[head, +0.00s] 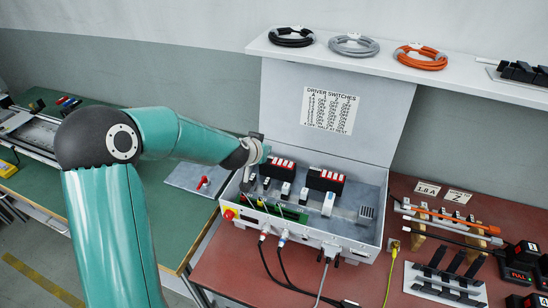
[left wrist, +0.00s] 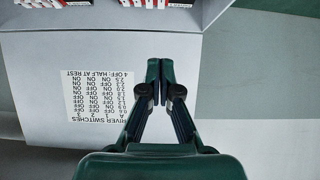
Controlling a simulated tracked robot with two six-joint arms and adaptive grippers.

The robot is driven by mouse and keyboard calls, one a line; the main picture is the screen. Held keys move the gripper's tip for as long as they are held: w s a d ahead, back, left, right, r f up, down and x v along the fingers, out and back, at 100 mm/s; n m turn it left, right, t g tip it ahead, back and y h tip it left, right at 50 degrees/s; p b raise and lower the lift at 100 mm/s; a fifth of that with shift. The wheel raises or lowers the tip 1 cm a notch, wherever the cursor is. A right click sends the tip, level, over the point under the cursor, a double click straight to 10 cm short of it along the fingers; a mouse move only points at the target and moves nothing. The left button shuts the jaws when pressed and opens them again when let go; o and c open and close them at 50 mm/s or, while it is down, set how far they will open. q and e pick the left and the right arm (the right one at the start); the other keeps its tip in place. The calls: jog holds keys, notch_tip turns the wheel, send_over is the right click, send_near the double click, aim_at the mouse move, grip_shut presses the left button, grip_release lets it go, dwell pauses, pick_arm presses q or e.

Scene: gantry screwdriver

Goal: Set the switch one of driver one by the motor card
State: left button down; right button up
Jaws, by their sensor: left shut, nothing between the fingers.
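Two dark drivers with red-and-white faces stand in the open grey control box, a left one (head: 280,167) and a right one (head: 325,180). Their switch positions are too small to read. The driver switches chart (head: 330,110) is on the raised lid; it shows upside down in the left wrist view (left wrist: 103,92). Two cards lie on the red bench, one reading 1.8 A (head: 427,188) and one that seems to read 2 A (head: 459,196). My left gripper (head: 264,154) is above the box's back left, near the left driver. Its fingers are shut and empty in the left wrist view (left wrist: 153,68).
Cable coils (head: 354,44) lie on the shelf above. A green board (head: 275,207) and several small modules fill the box front. Cables hang from its front face. A screwdriver (head: 470,226) and black batteries (head: 521,258) are at right. A green bench (head: 120,190) is at left.

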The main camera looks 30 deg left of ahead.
pick_arm(q)
send_over(274, 162)
jog(key=s, duration=0.1)
notch_tip(274, 162, down, 5)
jog(key=f+b, duration=0.1)
jog(key=f, duration=0.2)
jog(key=shift+w, duration=0.2)
jog(key=shift+w+f, duration=0.1)
jog(key=shift+f, duration=0.55)
jog(key=shift+w, duration=0.15)
jog(key=shift+s, duration=0.2)
jog(key=shift+w, duration=0.1)
